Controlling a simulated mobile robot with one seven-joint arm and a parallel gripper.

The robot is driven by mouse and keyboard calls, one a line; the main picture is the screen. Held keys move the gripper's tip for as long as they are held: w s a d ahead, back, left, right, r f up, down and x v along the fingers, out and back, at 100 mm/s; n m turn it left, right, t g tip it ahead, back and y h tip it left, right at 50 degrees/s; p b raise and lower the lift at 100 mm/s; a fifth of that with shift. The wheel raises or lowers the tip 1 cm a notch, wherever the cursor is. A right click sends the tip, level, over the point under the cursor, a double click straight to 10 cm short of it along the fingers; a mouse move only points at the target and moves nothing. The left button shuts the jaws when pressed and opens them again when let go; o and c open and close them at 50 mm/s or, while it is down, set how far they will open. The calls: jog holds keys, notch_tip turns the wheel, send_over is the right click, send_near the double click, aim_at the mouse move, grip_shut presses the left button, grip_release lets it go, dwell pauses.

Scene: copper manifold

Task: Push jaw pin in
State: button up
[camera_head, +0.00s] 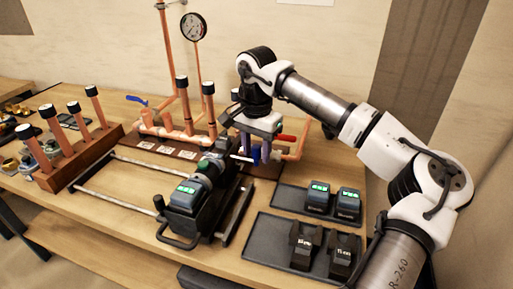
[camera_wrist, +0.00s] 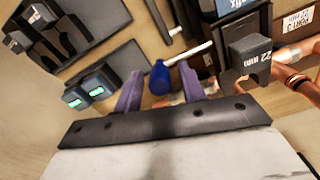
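The jaw pin has a blue knob (camera_wrist: 160,79) and a silver shaft (camera_wrist: 192,52), and the shaft points towards the press tool. The pin also shows in the head view as a short light shaft (camera_head: 242,158) beside the tool. The black press tool (camera_head: 205,170) lies in its cradle with a jaw marked 22 mm (camera_wrist: 250,58) at its head. My gripper (camera_wrist: 160,90) is open, with one purple finger on each side of the blue knob and gaps visible. How far the shaft sits in the tool is unclear.
A front tray (camera_head: 262,247) holds two black jaws, and a tray behind it (camera_head: 285,197) holds two batteries with green displays. Copper pipes with a gauge (camera_head: 193,27) stand behind the tool. A wooden rack (camera_head: 75,160) of copper tubes is at left.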

grip_shut()
jog(key=shift+w+a, duration=0.25)
jog(key=shift+a, duration=0.45)
jog(key=shift+w+a, duration=0.25)
jog(key=shift+a, duration=0.4)
jog(key=shift+d, duration=0.1)
jog(key=shift+o, duration=0.5)
grip_release()
jog(key=shift+r, duration=0.1)
